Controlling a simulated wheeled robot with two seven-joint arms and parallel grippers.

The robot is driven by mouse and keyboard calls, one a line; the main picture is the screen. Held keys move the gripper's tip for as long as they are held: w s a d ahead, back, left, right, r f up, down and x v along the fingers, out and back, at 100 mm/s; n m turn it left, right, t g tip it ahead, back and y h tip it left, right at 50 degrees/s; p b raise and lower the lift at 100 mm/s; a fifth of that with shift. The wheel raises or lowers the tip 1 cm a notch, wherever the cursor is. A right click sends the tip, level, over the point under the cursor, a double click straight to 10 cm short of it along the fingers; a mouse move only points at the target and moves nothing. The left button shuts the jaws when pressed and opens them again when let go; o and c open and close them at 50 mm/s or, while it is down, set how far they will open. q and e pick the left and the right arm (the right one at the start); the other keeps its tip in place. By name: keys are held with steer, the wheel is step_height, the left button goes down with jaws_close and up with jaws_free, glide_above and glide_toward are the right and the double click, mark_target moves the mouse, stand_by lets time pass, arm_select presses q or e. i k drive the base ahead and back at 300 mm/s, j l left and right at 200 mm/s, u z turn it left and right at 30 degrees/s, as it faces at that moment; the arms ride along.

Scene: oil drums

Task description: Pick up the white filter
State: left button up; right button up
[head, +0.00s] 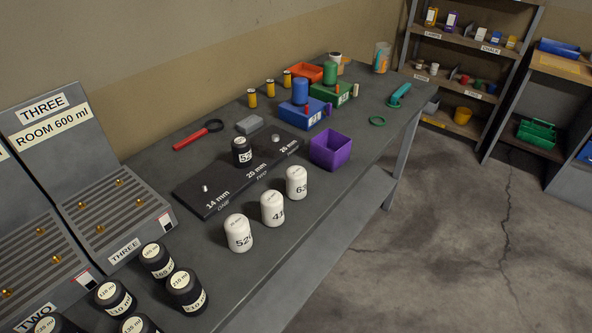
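Three white round-topped canisters with black numbers stand upright in a row on the grey bench: one marked 52 (238,233), one that seems marked 41 (273,209), and one that seems marked 63 (297,183). They look like filters, and I cannot tell them apart except by number. A similar black canister (242,152) stands on a dark board (222,196) behind them, on or near its 20 mm middle spot. Neither of my grippers is in the head view.
Several black labelled jars (186,291) stand at the near left, by a sloped grey rack marked THREE (95,187). A purple bin (330,150) stands right of the board. A red-handled strap wrench (198,138) lies behind it. The bench front edge is close to the white canisters.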

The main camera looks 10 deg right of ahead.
mark_target(271, 201)
steer(key=i+l+u, duration=0.25)
steer(key=i+u, duration=0.25)
steer(key=i+l+u, duration=0.35)
steer(key=u, duration=0.15)
steer(key=k+l, duration=0.15)
steer(key=l, duration=0.15)
steer(key=k+l, duration=0.1)
steer(key=l, duration=0.2)
steer(key=k+l+u, duration=0.15)
steer(key=l, duration=0.25)
steer(key=k+l+u, duration=0.15)
steer(key=l, duration=0.25)
steer(key=k+l+u, duration=0.1)
steer(key=l, duration=0.3)
steer(key=k+l+u, duration=0.15)
steer(key=l, duration=0.25)
